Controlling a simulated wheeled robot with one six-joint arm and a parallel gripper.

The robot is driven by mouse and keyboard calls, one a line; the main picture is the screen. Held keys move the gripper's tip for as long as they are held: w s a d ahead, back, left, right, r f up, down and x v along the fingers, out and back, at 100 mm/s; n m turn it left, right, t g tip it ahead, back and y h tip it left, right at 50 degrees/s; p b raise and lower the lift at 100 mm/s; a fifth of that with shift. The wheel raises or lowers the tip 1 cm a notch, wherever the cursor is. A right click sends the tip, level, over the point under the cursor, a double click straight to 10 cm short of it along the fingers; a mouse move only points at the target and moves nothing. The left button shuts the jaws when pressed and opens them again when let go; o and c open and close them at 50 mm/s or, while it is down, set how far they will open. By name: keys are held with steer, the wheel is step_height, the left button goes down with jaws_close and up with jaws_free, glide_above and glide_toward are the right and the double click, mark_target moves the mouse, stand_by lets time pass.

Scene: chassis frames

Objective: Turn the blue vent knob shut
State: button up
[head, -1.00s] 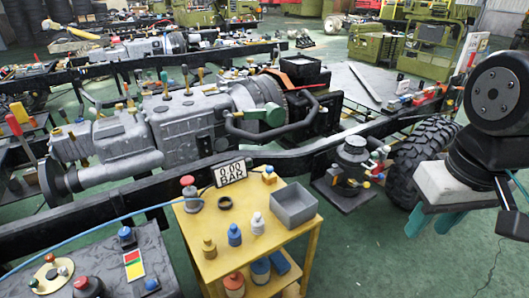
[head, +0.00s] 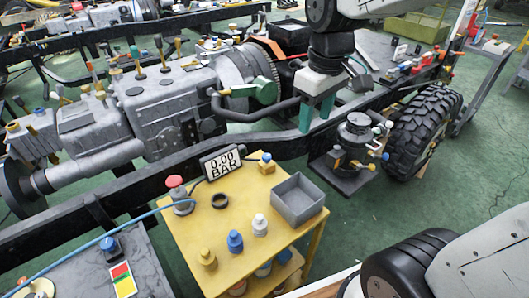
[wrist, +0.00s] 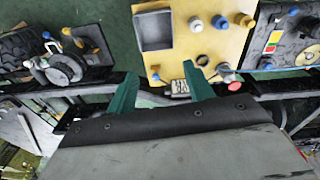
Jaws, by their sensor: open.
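Another blue knob (head: 107,243) stands on the grey bench at lower left. I cannot tell by sight which one is the vent knob. My gripper (head: 317,114) has two teal fingers, apart and pointing down, over the dark chassis rail behind the yellow cart. It is left of the black fitting and touches no knob. In the wrist view the gripper (wrist: 160,72) is empty.
A large tyre (head: 425,130) stands right of the fitting.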

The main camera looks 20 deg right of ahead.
steer(key=w+f+n, duration=0.4)
steer(key=w+f, duration=0.3)
steer(key=w, duration=0.4)
steer(key=n, duration=0.5)
glide_toward(267, 156)
steer(key=shift+w+g, duration=0.25)
steer(key=shift+g, duration=0.15)
step_height(267, 156, down, 8)
steer(key=shift+w+r, duration=0.15)
steer(key=shift+w, duration=0.05)
steer(key=shift+f, duration=0.45)
steer(key=c, duration=1)
